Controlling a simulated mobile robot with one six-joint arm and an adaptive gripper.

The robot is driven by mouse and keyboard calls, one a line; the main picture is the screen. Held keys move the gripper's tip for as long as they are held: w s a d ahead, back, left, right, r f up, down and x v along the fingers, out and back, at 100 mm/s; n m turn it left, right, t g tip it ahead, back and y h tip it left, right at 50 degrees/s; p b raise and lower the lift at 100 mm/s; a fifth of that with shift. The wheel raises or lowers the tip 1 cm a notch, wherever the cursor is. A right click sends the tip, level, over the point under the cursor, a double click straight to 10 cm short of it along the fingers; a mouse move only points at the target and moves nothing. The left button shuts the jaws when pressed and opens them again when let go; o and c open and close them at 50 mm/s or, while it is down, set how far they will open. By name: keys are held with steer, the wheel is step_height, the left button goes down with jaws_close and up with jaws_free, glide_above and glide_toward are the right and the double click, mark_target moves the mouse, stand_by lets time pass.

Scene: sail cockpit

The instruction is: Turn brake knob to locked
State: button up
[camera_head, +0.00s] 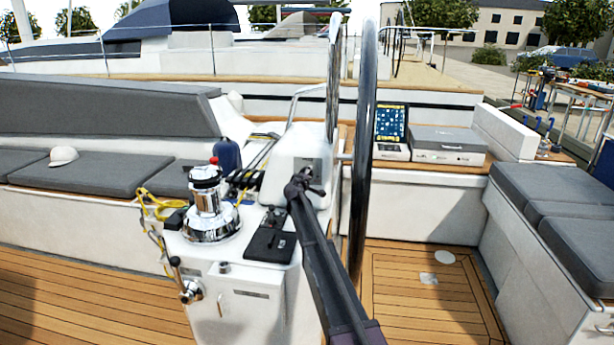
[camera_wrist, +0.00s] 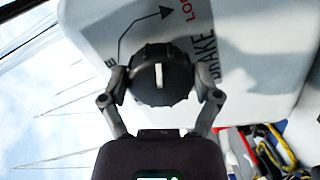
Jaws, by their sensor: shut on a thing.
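The brake knob (camera_wrist: 172,94) is round, black and ridged, with a white pointer mark standing nearly vertical in the wrist view. My gripper (camera_wrist: 160,77) has a finger on each side of the knob and is shut on it. On the white panel a line with an arrow curves toward red letters starting "LO" at upper right. "BRAKE" is printed at the knob's right; a label at its left is mostly hidden by a finger. In the head view my gripper (camera_head: 304,184) is at the white pedestal (camera_head: 300,152), and the knob cannot be made out.
A large steering wheel (camera_head: 361,130) stands just right of my gripper. A chrome winch (camera_head: 211,212) and a black panel (camera_head: 270,238) are at its left. Yellow and dark ropes lie near the winch.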

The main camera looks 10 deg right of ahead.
steer(key=shift+w+m, duration=0.15)
steer(key=shift+m, duration=0.85)
steer(key=o, duration=0.9)
steer(key=shift+o, duration=0.2)
steer(key=shift+n, duration=0.3)
